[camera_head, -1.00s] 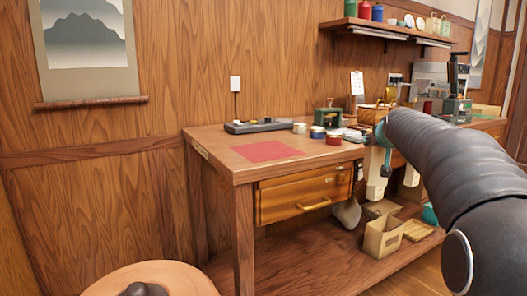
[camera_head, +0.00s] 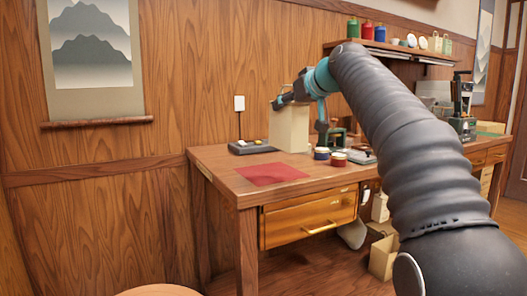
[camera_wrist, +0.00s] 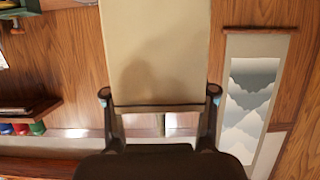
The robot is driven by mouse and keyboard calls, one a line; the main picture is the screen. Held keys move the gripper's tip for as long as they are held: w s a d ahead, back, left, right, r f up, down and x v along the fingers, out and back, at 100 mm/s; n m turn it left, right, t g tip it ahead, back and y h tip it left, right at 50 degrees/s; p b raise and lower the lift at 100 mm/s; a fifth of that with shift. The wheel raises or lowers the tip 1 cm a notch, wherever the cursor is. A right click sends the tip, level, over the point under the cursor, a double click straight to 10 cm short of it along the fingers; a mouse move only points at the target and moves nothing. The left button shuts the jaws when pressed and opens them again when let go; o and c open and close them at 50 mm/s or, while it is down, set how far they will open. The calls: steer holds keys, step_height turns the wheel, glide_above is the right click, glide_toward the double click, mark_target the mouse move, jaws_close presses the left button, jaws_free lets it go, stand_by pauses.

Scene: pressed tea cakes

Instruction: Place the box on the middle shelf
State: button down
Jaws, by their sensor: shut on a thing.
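My gripper (camera_head: 292,98) is shut on a plain beige box (camera_head: 289,130), gripping it near its top end. The box hangs upright over the back part of the workbench; I cannot tell whether its bottom touches anything. In the wrist view the box (camera_wrist: 155,45) fills the middle, between the two fingers of my gripper (camera_wrist: 159,98). A wall shelf (camera_head: 450,60) holding jars and tins is at the upper right, beyond my arm. The bench's low shelf (camera_head: 310,265) is near the floor. Which shelf is the middle one is unclear.
The workbench top (camera_head: 215,160) bears a red mat (camera_head: 271,173), a dark device (camera_head: 250,147) and small tins (camera_head: 338,159). A bench drawer (camera_head: 310,218) is below. A hanging scroll (camera_head: 95,95) is on the left wall. An open carton (camera_head: 384,258) stands low at right.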

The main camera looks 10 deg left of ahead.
steer(key=w+a+f+b, duration=0.1)
steer(key=w+a+f, duration=0.1)
steer(key=a+f, duration=0.6)
steer(key=shift+a+f+b, duration=0.3)
steer(key=shift+f+b, duration=0.1)
steer(key=shift+f, duration=0.3)
steer(key=shift+c, duration=1.7)
jaws_free()
steer(key=shift+f, duration=0.1)
steer(key=b, duration=0.1)
glide_toward(278, 126)
steer(key=a+f, duration=0.1)
steer(key=w+a+f, duration=0.1)
steer(key=a, duration=0.2)
steer(key=shift+w+a+f, duration=0.2)
steer(key=shift+a+f, duration=0.15)
steer(key=shift+f, duration=0.05)
